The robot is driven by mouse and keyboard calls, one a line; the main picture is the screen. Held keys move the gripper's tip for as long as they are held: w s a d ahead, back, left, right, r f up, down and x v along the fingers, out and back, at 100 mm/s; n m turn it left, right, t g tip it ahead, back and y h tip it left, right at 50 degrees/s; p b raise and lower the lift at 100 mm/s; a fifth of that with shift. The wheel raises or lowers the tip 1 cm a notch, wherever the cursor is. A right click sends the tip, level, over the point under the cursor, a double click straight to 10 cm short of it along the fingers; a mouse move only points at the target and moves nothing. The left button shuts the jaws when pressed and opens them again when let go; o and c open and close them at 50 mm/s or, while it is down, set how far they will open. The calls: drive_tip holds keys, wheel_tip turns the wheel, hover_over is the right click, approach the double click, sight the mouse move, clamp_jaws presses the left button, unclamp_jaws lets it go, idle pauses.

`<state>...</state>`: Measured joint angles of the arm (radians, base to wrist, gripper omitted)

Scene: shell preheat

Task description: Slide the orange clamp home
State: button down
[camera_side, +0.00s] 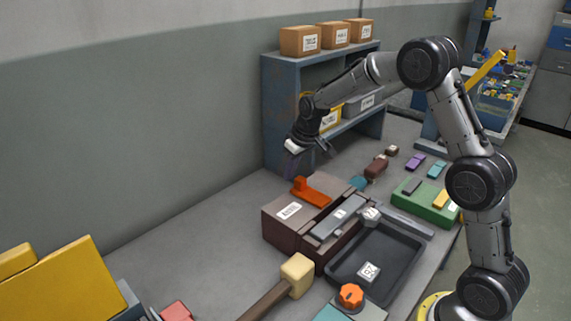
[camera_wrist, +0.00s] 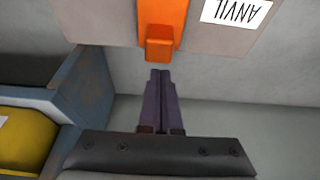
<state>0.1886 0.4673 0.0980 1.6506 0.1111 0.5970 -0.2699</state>
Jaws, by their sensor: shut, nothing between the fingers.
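The orange clamp (camera_side: 313,194) lies on top of the brown block (camera_side: 282,234), with a raised knob at its back-left end. In the wrist view the clamp (camera_wrist: 161,18) runs over the block's edge, and its end faces my fingertips. The block (camera_wrist: 108,20) carries a white label reading ANVIL, upside down there. My gripper (camera_side: 289,174) hangs behind the block, near the clamp's raised end. In the wrist view the purple fingers of my gripper (camera_wrist: 160,74) are together and empty, a small gap from the clamp's end.
A blue-grey shelf (camera_side: 275,125) with cardboard boxes and yellow and grey bins stands close behind my gripper. A black tray (camera_side: 405,268), a mallet (camera_side: 297,270) and an orange knob (camera_side: 351,295) lie in front.

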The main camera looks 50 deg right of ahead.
drive_tip(key=shift+s, duration=0.7)
